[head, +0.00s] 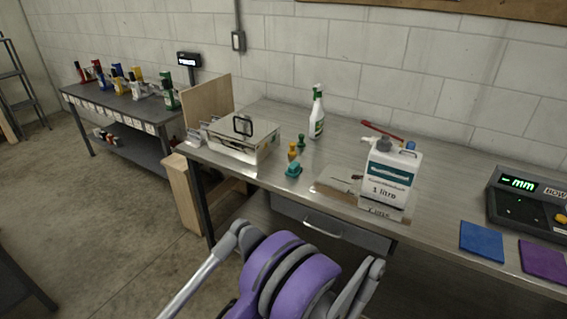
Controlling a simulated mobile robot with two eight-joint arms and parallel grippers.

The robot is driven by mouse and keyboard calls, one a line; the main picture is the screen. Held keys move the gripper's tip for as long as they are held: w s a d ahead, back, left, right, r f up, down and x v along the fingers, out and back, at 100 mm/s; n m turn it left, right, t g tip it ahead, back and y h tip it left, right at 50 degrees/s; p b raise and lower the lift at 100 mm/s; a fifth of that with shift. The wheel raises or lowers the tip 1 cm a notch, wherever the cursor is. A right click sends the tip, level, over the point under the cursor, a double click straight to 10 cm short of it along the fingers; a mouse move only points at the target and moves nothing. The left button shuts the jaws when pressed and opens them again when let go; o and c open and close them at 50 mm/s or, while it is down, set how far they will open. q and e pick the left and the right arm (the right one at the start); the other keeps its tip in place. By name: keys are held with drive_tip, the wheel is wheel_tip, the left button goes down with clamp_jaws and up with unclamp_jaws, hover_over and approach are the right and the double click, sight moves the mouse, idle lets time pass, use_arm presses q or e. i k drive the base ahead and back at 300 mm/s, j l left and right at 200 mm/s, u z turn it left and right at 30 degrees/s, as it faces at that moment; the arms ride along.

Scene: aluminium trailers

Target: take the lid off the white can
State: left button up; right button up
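A white can (384,185) stands upright on the metal workbench, right of centre. It has a dark green label band and the words "1 litre". A grey lid (384,144) sits on its top. A white part shows beside the lid at the top left of the can. My grey and purple arm and body parts show at the bottom of the picture, below and in front of the bench, apart from the can. I make out no fingertips of either gripper.
On the workbench (450,235) are a metal box (240,148), a spray bottle (317,115), small green and yellow items, a flat plate (338,184) left of the can, a red tool behind it, blue (482,242) and purple pads, and a display unit (530,200).

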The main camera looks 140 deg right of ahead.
sight(384, 143)
drive_tip(key=z, duration=5.4)
